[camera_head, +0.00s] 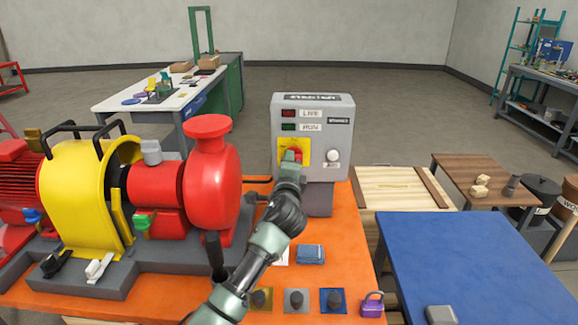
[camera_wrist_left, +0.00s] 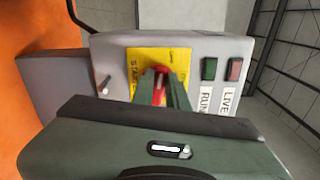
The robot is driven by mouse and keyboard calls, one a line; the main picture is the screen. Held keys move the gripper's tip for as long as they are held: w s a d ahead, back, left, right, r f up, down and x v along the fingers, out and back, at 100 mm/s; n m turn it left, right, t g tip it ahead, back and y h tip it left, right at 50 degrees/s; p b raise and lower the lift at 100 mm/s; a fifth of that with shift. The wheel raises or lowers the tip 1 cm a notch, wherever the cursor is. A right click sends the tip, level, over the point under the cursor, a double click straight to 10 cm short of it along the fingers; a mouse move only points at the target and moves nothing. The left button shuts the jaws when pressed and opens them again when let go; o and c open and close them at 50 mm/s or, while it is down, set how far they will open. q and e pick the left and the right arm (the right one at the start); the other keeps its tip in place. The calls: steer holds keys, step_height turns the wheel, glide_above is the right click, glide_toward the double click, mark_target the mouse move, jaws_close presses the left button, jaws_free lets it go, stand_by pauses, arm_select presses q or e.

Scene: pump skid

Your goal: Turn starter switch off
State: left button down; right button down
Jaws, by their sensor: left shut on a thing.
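The grey starter box (camera_head: 313,115) stands at the back of the orange bench. Its red rotary switch (camera_head: 294,155) sits on a yellow plate (camera_head: 305,151). My left gripper (camera_head: 291,163) reaches up to the front of the box and is shut on the red switch. In the left wrist view the fingers (camera_wrist_left: 163,88) close on the red switch (camera_wrist_left: 158,73), in front of the yellow plate (camera_wrist_left: 180,62). The fingers hide most of the handle, so its exact setting cannot be told. My right gripper is not in view.
A red and yellow pump (camera_head: 210,180) fills the bench's left side. Small coloured plates with knobs (camera_head: 297,299), a blue folded cloth (camera_head: 311,254) and a purple padlock (camera_head: 372,304) lie near the front. A blue table (camera_head: 470,250) stands to the right.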

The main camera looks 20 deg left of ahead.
arm_select(q)
steer(key=shift+f+n+b, duration=0.25)
steer(key=shift+n+b, duration=0.1)
steer(key=shift+n, duration=0.45)
steer(key=c, duration=1.4)
jaws_free()
steer(key=shift+r, duration=0.1)
steer(key=shift+s, duration=0.1)
steer(key=b+v, duration=0.1)
steer(key=v, duration=0.6)
steer(key=shift+s, duration=0.35)
steer(key=shift+d, duration=0.15)
